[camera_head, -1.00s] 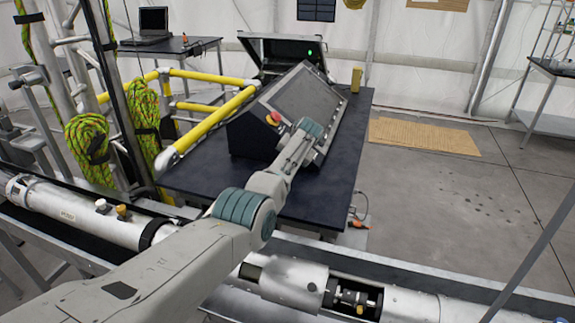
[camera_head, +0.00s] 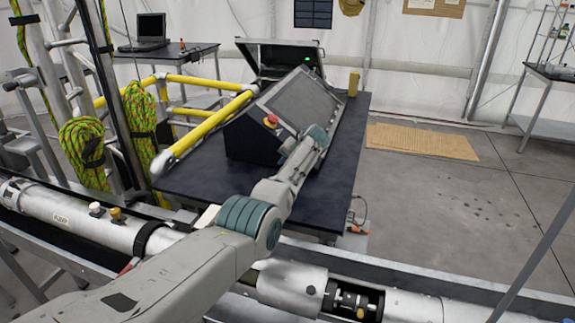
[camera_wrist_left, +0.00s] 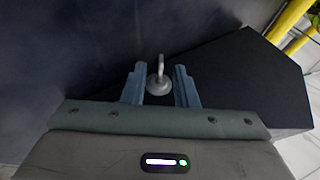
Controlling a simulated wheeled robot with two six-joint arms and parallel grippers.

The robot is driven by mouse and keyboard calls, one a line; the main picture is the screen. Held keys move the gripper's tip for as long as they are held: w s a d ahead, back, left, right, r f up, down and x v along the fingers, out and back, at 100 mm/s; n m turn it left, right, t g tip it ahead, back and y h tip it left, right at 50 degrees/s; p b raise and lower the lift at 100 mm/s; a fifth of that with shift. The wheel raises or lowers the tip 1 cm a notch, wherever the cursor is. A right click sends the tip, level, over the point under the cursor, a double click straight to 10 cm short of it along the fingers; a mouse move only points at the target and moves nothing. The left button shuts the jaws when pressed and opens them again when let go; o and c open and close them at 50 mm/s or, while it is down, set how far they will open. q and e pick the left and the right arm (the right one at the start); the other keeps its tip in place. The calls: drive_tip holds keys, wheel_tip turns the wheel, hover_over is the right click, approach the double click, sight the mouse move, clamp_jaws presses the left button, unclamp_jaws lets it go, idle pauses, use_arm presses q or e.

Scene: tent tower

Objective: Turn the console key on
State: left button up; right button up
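The console (camera_head: 250,140) is a dark box with a sloped face, standing on a black table. The console key (camera_wrist_left: 158,78) shows in the left wrist view as a small grey metal piece with a rounded loop on a round base, standing out from a dark surface. My left gripper (camera_wrist_left: 160,72) is open, with one blue-grey finger on each side of the key. Gaps show between the key and both fingers. In the head view my left gripper (camera_head: 285,148) is at the console's near end, below the red button, and the key cannot be made out. My right gripper is not in view.
A red button on a yellow base (camera_head: 271,121) sits close above my left gripper. Yellow rails (camera_head: 205,128) run left of the console. An open case (camera_head: 280,57) stands behind it. The black table top (camera_head: 335,190) is clear to the right and in front.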

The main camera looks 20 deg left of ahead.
use_arm(q)
drive_tip(key=shift+s+d+r, duration=0.1)
drive_tip(key=shift+d+r, duration=0.15)
drive_tip(key=shift+r, duration=0.05)
drive_tip(key=b+v, duration=0.1)
drive_tip(key=v, duration=0.9)
drive_tip(key=shift+b, duration=0.35)
drive_tip(key=shift+a, duration=0.1)
